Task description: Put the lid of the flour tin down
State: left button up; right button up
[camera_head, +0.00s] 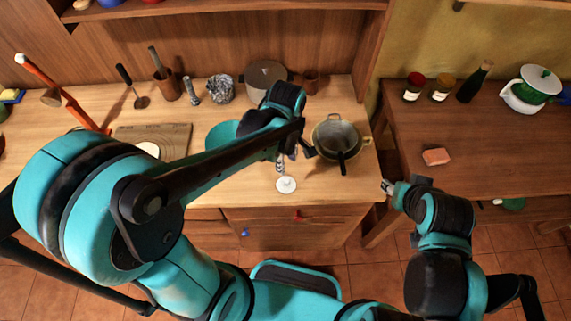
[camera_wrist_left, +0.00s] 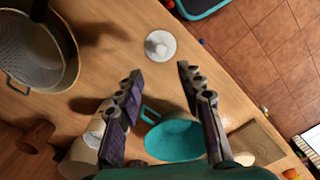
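A round, pale lid with a small knob (camera_head: 286,184) lies flat on the wooden counter near its front edge. It also shows in the left wrist view (camera_wrist_left: 160,46), just beyond my fingertips. My left gripper (camera_wrist_left: 160,72) is open, with nothing between its fingers, and hangs above the counter close to the lid; in the head view it (camera_head: 290,155) is partly hidden by its own arm. A beige-grey canister (camera_head: 266,74) stands at the back of the counter; I cannot tell whether it is the flour tin. My right gripper (camera_head: 388,187) is off the counter, near the gap between counters; its fingers are too small to read.
A pot with a sieve in it (camera_head: 334,125) stands right of the left gripper. A teal pan (camera_wrist_left: 175,140) lies to the left behind the arm, near a board (camera_head: 170,137). A brown cup (camera_head: 311,80) stands behind. Counter around the lid is clear.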

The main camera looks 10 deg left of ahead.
pick_arm(q)
jog(key=s+a+r+m+t, duration=0.6)
jog(key=r+m, duration=0.3)
jog(key=m, duration=0.5)
jog(key=shift+a+t, duration=0.5)
jog(key=shift+t, duration=0.1)
jog(key=shift+w+f, duration=0.1)
jog(key=shift+f, duration=0.05)
notch_tip(320, 180, down, 8)
jog(key=b, duration=0.8)
jog(key=shift+f, duration=0.15)
